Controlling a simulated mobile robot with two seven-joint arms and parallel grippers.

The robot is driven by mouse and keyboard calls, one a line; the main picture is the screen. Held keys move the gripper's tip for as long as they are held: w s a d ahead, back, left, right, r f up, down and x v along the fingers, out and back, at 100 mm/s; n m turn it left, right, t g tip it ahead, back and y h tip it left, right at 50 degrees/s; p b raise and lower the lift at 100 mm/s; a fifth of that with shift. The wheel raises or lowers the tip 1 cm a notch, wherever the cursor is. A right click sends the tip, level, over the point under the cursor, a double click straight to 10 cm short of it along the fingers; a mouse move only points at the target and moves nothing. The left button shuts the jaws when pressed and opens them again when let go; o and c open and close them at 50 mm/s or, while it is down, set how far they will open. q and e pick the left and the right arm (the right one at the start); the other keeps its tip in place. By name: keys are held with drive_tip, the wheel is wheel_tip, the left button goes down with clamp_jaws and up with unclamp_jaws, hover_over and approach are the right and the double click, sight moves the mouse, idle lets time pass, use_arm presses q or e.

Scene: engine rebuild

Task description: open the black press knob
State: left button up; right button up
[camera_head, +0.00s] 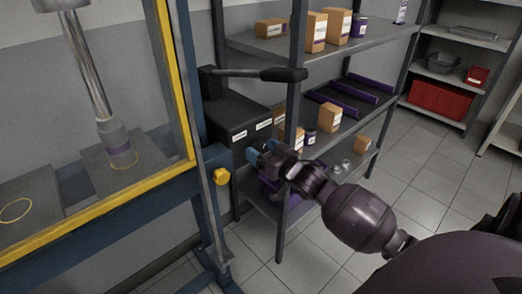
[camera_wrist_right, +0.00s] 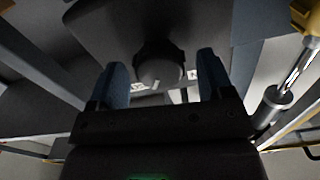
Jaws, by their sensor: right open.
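The black press knob (camera_wrist_right: 160,66) shows in the right wrist view as a round dark knob on the face of a dark box. It lies between the two blue fingertips of my right gripper (camera_wrist_right: 161,84), with a visible gap on each side. In the head view my right gripper (camera_head: 262,154) is at the front of the black pump box (camera_head: 232,116), and the knob is hidden there. My right gripper is open and holds nothing. My left gripper is not in view.
A black-gripped lever (camera_head: 270,74) sticks out above the box. The blue and yellow press frame (camera_head: 125,204) stands to the left, with a yellow bolt (camera_head: 221,177). A grey shelf (camera_head: 340,40) with boxes stands close behind my right arm. Open tiled floor (camera_head: 420,190) lies to the right.

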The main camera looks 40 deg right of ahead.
drive_tip(key=shift+w, duration=0.3)
drive_tip(key=shift+c, duration=0.5)
